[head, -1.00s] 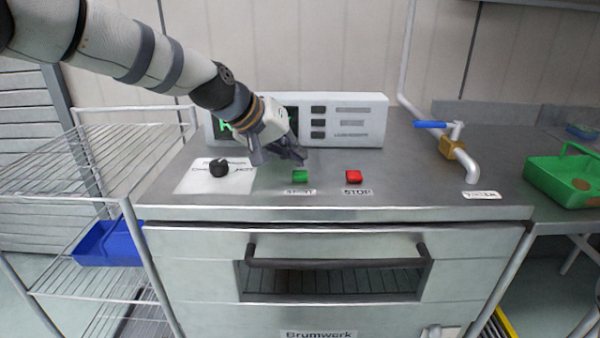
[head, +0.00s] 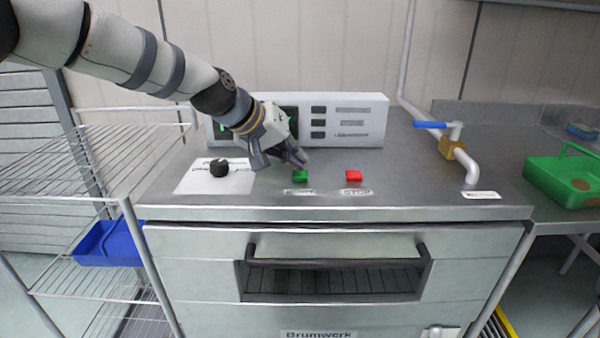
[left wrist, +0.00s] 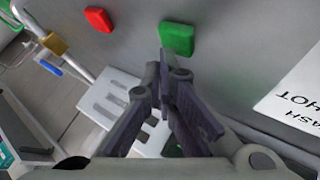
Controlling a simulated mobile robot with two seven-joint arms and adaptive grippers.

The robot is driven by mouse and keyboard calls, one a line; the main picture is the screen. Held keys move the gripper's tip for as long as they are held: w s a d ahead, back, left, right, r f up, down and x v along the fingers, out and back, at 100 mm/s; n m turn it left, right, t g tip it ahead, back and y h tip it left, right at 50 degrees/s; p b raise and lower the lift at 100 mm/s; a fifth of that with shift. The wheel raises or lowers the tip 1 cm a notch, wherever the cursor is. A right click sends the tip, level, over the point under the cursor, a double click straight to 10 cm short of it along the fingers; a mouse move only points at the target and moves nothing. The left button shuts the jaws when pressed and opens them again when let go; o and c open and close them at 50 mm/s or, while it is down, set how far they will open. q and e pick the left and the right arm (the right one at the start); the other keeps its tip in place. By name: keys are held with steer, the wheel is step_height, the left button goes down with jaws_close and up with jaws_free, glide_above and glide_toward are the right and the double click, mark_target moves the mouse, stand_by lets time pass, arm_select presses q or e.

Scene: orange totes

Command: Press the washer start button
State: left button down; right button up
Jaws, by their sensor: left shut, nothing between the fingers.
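The green start button (head: 300,176) stands on the steel top of the washer (head: 400,190), with a label in front of it. It also shows in the left wrist view (left wrist: 177,38), just beyond my fingertips. The red stop button (head: 353,175) is to its right and shows in the left wrist view (left wrist: 98,19) too. My left gripper (head: 302,161) is shut and empty, its fingertips just above and behind the green button. A small gap seems to remain, though contact is hard to judge. My right gripper is not in view.
A black knob (head: 219,168) on a white label is to the left. A white display box (head: 362,120) stands behind the gripper. A pipe with a blue-handled valve (head: 452,148) and a green tote (head: 560,182) are at the right. A wire rack (head: 100,160) is at the left.

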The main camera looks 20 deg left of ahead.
mark_target(296, 171)
arm_select(q)
steer(key=shift+f, duration=0.55)
stand_by(0.6)
steer(key=shift+r, duration=0.95)
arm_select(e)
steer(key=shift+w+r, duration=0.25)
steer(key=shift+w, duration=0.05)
arm_select(q)
step_height(296, 171, up, 3)
steer(key=shift+f+p, duration=0.2)
steer(key=shift+p, duration=0.3)
steer(key=shift+r, duration=1.25)
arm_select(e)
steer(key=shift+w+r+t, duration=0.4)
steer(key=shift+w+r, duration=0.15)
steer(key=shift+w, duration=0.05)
